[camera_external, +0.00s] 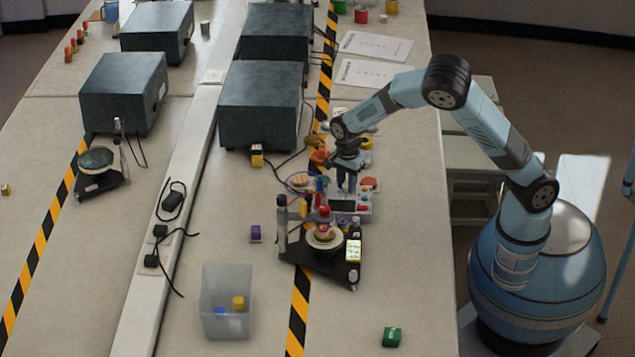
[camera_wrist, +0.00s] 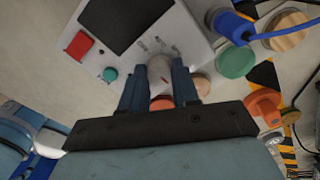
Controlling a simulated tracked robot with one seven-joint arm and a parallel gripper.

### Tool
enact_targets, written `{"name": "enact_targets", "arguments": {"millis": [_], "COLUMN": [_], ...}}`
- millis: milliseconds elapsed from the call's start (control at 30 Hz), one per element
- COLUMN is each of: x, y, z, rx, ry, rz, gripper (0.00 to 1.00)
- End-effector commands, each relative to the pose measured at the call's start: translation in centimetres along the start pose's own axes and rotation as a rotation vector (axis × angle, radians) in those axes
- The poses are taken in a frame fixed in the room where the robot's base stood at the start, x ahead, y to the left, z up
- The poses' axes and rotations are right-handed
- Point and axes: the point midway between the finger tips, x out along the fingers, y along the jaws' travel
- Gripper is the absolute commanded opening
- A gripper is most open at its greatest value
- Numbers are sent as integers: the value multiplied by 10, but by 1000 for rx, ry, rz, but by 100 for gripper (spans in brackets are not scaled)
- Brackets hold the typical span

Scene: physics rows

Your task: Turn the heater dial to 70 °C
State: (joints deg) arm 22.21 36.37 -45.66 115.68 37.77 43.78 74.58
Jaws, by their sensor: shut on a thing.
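The heater dial (camera_wrist: 159,70) is a pale round knob with a small red mark, on a light control panel (camera_wrist: 185,22) seen in the wrist view. My gripper (camera_wrist: 159,88) has its two blue fingers on either side of the dial and is shut on it. The printed scale by the dial is too small to read. In the external view my gripper (camera_external: 347,182) points down over the panel box (camera_external: 352,218), and hides the dial. The panel also carries a dark screen (camera_wrist: 118,18), a red square button (camera_wrist: 79,44) and a small green button (camera_wrist: 110,74).
A stand with a round plate (camera_external: 325,237) sits just in front of the panel box. A clear bin (camera_external: 226,305) holds small blocks. Large dark boxes (camera_external: 259,105) stand behind. Coloured round pieces (camera_wrist: 236,62) and a blue cable (camera_wrist: 290,31) lie close to the panel.

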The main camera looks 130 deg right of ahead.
Motion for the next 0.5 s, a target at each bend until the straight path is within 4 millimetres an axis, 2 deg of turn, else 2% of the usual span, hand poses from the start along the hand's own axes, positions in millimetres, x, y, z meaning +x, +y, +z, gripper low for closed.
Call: {"name": "enact_targets", "arguments": {"millis": [500], "x": [-1], "y": [-1], "z": [3], "rx": [38], "ry": [-4], "rz": [-3], "gripper": [0]}}
